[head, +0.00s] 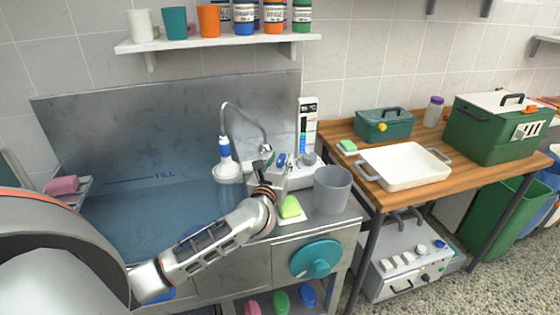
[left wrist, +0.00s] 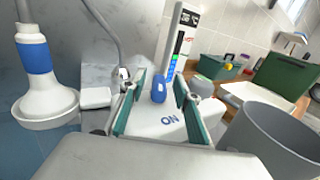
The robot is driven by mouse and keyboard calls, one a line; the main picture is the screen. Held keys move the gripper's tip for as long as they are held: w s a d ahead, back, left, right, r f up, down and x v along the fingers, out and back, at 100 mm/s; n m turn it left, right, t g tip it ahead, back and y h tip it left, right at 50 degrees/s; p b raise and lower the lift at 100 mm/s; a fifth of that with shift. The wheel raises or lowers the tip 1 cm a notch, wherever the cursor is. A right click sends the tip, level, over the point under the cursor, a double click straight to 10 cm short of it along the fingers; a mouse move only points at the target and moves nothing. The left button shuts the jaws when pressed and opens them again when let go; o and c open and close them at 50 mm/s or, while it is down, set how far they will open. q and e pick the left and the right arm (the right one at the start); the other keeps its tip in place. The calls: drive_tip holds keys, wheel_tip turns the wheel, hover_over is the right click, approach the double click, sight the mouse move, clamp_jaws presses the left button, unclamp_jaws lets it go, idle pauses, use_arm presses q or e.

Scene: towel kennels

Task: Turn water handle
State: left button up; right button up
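The water handle is a small blue lever (left wrist: 158,88) on a white tap base marked "ON" (left wrist: 167,120) in the left wrist view. It also shows in the head view as a blue piece (head: 281,159) behind the sink's front right corner. My left gripper (left wrist: 158,100) is open, with one green-padded finger on each side of the blue lever and a gap on both sides. In the head view my left gripper (head: 268,177) hides part of the tap. A white and blue shower head (head: 226,160) hangs on a hose to the left. My right gripper is not in view.
A grey bucket (head: 332,190) stands just right of the tap, close to my gripper. A green sponge (head: 290,208) lies in front. The blue-grey sink basin (head: 130,215) is at left. A wooden table (head: 400,195) with a white tray (head: 402,165) stands at right.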

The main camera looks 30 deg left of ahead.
use_arm(q)
clamp_jaws()
drive_tip(key=shift+m+h, duration=0.3)
drive_tip(key=m+h, duration=0.1)
drive_tip(key=h, duration=0.1)
drive_tip(key=m+t+h, duration=0.1)
drive_tip(key=shift+a+f+h, duration=0.1)
drive_tip(key=shift+a+h, duration=0.2)
drive_tip(key=shift+h, duration=0.1)
drive_tip(key=m+h+b, duration=0.1)
drive_tip(key=m+h, duration=0.1)
drive_tip(key=shift+a+h, duration=0.1)
drive_tip(key=shift+h, duration=0.3)
drive_tip(key=shift+m+h+b, duration=0.4)
drive_tip(key=shift+m+h, duration=0.3)
drive_tip(key=shift+h, duration=0.4)
